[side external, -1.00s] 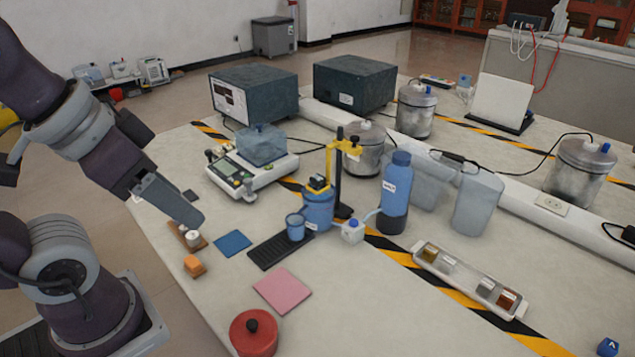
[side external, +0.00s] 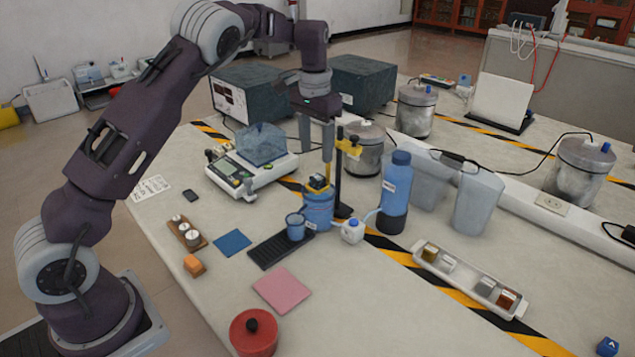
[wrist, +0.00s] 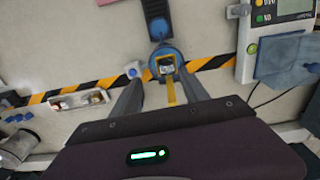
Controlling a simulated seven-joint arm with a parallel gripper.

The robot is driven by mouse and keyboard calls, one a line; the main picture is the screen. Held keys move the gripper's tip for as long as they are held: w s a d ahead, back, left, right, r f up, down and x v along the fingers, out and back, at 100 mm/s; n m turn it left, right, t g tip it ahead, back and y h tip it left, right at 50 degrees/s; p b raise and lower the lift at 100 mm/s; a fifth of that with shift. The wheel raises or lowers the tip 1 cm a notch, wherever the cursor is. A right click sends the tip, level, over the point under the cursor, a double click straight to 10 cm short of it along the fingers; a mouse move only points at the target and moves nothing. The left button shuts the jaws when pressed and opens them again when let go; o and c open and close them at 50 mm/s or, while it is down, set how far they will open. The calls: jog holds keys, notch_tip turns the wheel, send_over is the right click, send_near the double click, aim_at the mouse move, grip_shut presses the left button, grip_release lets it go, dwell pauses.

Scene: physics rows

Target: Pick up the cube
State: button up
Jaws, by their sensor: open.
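Several small cubes lie in a white tray (side external: 465,283): a brass-coloured cube (side external: 430,252), a pale one, a grey one (side external: 486,288) and a copper-red one (side external: 506,300). A blue cube with a white mark (side external: 607,346) sits alone at the lower right. An orange block (side external: 194,265) lies near the left table edge. Which one is the task's cube I cannot tell. My gripper (side external: 316,152) points down, open and empty, above the yellow-clamped stand. In the wrist view, the tray (wrist: 80,101) is left of my gripper (wrist: 158,80).
A black stand with a yellow clamp (side external: 345,150) and a blue vessel (side external: 318,208) stand close to my gripper. A blue bottle (side external: 396,190), clear containers (side external: 477,203) and a balance (side external: 250,170) are nearby.

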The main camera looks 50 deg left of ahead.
aim_at(317, 177)
jog(key=f, duration=0.3)
jog(key=w+f, duration=0.1)
jog(key=f, duration=0.1)
jog(key=a+f, duration=0.1)
jog(key=f, duration=0.2)
jog(key=shift+w+f, duration=0.2)
jog(key=shift+f, duration=0.15)
grip_shut()
